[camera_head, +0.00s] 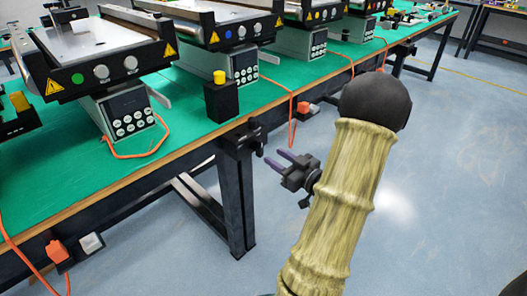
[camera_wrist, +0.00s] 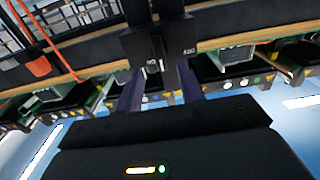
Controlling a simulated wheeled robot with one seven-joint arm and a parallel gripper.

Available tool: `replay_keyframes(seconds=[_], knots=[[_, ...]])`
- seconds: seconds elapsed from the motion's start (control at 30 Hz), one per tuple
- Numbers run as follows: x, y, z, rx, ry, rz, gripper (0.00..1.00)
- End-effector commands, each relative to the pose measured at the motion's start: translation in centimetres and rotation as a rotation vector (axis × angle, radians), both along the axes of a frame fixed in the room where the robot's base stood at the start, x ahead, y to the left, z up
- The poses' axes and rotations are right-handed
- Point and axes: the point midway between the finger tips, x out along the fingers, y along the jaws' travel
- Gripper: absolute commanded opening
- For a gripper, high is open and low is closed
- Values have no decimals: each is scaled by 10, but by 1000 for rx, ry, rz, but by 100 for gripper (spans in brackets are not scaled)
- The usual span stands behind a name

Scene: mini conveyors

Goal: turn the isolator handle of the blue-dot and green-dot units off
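The green-dot unit (camera_head: 78,78) is the nearest full conveyor at left in the head view. The blue-dot unit (camera_head: 228,34) stands beyond it. A black fitting (camera_head: 245,136) is fixed to the table edge between them, and it looks like an isolator. In the wrist view a black block with white lettering (camera_wrist: 155,42), apparently this fitting, shows beyond my fingers. I cannot read its handle's position. My gripper (camera_head: 278,160) is open and empty, with its purple fingers apart, off the table edge and to the right of the fitting. My gripper also shows in the wrist view (camera_wrist: 158,85).
A black box with a yellow button (camera_head: 221,98) stands on the green table (camera_head: 185,120). Orange cables run to plugs along the edge, one orange plug (camera_head: 57,250) beside a white switch (camera_head: 90,243). A table leg (camera_head: 236,195) stands below the fitting. The floor at right is clear.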

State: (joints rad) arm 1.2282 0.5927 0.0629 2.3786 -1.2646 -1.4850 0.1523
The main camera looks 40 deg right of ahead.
Motion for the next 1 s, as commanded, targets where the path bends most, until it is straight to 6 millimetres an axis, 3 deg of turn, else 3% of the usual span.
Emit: replay_keyframes(seconds=[0.3,0.7,0.77,0.9,1.0], knots=[[52,5,-1,-1,0,2,38],[63,5,0,0,0,-1,38],[63,5,0,0,0,-1,30],[63,5,0,0,0,-1,3],[63,5,0,0,0,-1,0]])
